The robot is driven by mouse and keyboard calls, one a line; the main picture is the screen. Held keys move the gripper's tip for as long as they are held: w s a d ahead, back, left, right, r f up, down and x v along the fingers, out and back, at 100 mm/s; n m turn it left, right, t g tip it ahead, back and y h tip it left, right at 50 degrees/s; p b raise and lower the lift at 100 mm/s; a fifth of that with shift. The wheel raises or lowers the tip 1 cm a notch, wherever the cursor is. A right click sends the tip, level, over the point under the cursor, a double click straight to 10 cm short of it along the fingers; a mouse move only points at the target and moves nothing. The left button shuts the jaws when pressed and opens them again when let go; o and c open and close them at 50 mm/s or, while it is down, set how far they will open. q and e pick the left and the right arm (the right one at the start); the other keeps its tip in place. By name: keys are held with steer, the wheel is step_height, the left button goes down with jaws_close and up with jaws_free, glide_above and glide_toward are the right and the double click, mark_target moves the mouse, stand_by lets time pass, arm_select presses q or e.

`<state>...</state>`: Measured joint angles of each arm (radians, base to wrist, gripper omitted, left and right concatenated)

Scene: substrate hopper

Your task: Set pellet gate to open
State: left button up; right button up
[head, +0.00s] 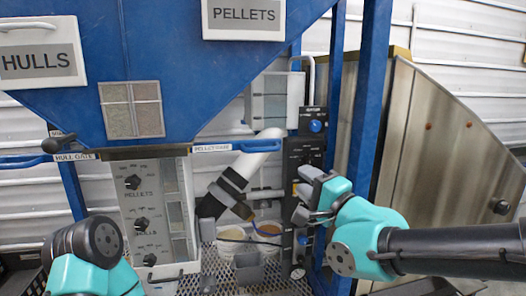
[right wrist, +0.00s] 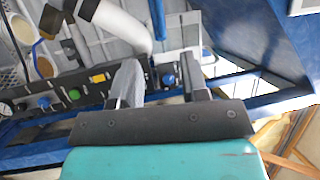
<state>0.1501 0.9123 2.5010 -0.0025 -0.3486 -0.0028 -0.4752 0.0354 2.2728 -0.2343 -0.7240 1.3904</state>
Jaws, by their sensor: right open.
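The pellet gate (head: 212,148) is a labelled slide under the blue hopper, its blue bar reaching right to the frame. Part of the label is hard to read. My right gripper (head: 307,195) is open and empty, below and right of that bar, in front of the black control panel. In the right wrist view its two grey fingers (right wrist: 158,74) stand apart, with a blue knob (right wrist: 168,79) showing between them. My left arm is at the lower left of the head view; a small grey piece at its right may be its gripper, and its jaw state is unclear.
The hull gate (head: 75,156) has a blue bar reaching left. A grey panel (head: 158,205) with black knobs stands below the hopper. The black control panel (head: 305,150) and blue post (head: 362,120) are close to my right gripper. Buckets (head: 231,235) stand on the mesh shelf.

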mark_target(264, 151)
steer(key=shift+w, duration=0.1)
steer(key=x, duration=1.7)
steer(key=shift+w+a, duration=0.1)
steer(key=shift+c, duration=0.2)
jaws_close()
